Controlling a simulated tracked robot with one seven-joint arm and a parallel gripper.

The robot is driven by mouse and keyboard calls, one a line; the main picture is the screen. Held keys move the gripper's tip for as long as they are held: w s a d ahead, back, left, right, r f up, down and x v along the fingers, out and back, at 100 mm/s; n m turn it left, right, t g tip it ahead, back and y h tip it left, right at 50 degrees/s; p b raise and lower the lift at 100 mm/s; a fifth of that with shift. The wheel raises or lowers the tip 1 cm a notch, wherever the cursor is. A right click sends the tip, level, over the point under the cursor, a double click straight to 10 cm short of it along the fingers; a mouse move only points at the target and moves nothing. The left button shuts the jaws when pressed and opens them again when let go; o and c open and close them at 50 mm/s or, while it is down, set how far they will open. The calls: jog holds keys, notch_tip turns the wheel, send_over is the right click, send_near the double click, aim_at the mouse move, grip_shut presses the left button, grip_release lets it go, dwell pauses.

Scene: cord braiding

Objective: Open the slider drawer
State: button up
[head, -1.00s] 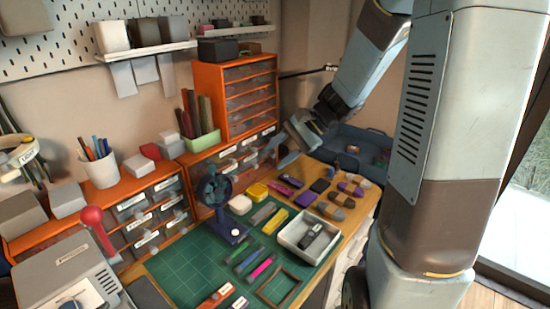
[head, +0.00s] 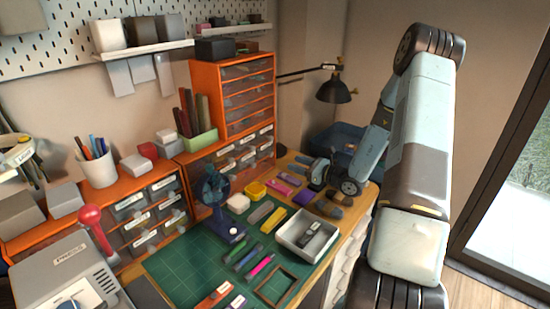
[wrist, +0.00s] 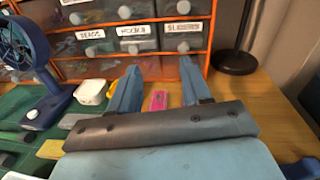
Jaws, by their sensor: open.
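The slider drawer (wrist: 183,44) is at the right end of a labelled row in the orange cabinet, in the wrist view. Its white label reads SLIDERS, with a pale knob below, and it looks shut. My gripper (wrist: 161,64) is open and empty, its two blue fingers pointing towards the cabinet. The right fingertip overlaps the lower part of the drawer front in the picture; I see no contact. In the head view my gripper (head: 298,163) is low over the bench, in front of the cabinet's right side.
A blue fan (wrist: 35,60) and a white box (wrist: 92,92) stand left of my gripper. A pink block (wrist: 158,100) lies between the fingers in the picture. A black lamp base (wrist: 233,61) stands right of the cabinet. A grey tray (head: 308,235) sits on the bench.

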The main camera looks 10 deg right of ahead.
notch_tip(320, 180, down, 3)
jog(key=d+m+t+h, duration=0.1)
jog(key=d+m, duration=0.1)
send_near(272, 155)
jog(key=shift+t+h, duration=0.3)
jog(key=x, duration=0.8)
jog(key=shift+a, duration=0.2)
jog(key=shift+c, duration=0.3)
grip_shut()
jog(key=shift+s, duration=0.1)
